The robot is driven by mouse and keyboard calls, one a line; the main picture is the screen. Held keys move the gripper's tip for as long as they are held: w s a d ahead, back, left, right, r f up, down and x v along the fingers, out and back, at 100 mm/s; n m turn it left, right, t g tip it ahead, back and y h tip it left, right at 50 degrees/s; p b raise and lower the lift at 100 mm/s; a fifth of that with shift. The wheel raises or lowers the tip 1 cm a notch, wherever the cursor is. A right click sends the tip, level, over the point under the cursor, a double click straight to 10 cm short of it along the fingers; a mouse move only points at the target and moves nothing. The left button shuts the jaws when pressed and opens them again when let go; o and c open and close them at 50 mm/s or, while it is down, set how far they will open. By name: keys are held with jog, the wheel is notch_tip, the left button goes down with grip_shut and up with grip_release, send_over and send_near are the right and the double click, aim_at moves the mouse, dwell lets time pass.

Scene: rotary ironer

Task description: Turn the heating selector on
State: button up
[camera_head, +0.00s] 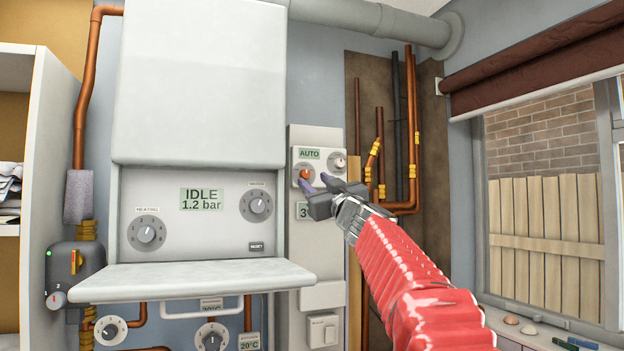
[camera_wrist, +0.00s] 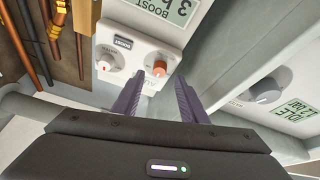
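A panel with an AUTO display (camera_head: 310,154) carries two round knobs, an orange one (camera_head: 305,173) at left and a white one (camera_head: 337,162) at right. Both also show in the wrist view, the orange knob (camera_wrist: 158,68) and the white knob (camera_wrist: 105,65). Their small labels are too small to read surely. My gripper (camera_head: 317,184) is open and empty in front of the orange knob, which lies ahead between the two dark fingertips (camera_wrist: 161,79) in the wrist view. I cannot tell whether they touch. The boiler has its own knob labelled HEATING (camera_head: 146,233).
The boiler display (camera_head: 202,200) reads IDLE 1.2 bar, with another knob (camera_head: 258,203) beside it. A pale shelf-like flap (camera_head: 190,279) sticks out below. Copper pipes (camera_head: 413,130) run right of the panel. A window (camera_head: 545,200) is at far right.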

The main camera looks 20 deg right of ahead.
aim_at(306, 175)
jog(key=shift+x, duration=2.2)
